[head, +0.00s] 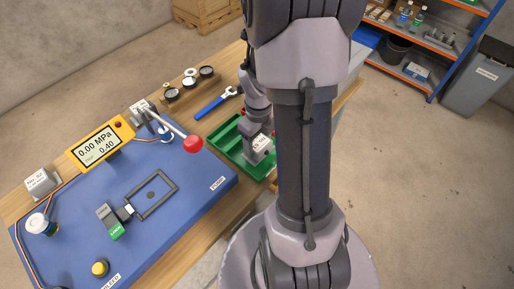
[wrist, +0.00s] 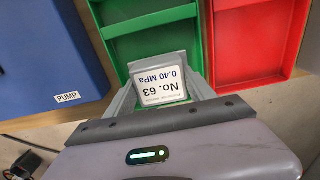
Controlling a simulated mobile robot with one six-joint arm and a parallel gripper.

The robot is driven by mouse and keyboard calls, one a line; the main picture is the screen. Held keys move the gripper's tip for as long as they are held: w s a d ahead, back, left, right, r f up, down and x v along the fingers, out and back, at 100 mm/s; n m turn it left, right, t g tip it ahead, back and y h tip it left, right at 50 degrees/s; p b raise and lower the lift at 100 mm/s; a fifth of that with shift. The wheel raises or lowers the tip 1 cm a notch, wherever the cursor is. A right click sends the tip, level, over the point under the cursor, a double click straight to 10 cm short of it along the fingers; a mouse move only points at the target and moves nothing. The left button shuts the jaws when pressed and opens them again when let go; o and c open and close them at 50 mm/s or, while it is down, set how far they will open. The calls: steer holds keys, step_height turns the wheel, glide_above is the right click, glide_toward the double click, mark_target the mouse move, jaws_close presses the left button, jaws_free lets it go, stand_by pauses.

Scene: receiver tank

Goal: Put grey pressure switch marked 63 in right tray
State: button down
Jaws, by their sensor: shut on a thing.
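The grey pressure switch (wrist: 162,84), with a white label reading "No. 63, 0.40 MPa", is between the fingers of my gripper (wrist: 158,104), which is shut on it. In the head view the switch (head: 261,150) is over the near part of the green tray (head: 222,142). I cannot tell whether it touches the tray. In the wrist view the green tray (wrist: 150,49) lies just beyond the switch, and a red tray (wrist: 252,76) lies to its right. In the head view my arm hides most of the red tray.

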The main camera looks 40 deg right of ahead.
steer(key=shift+f, duration=0.85)
steer(key=shift+f+b, duration=0.2)
steer(key=shift+b, duration=0.15)
steer(key=shift+c, duration=1.6)
jaws_free()
steer(key=shift+r, duration=0.1)
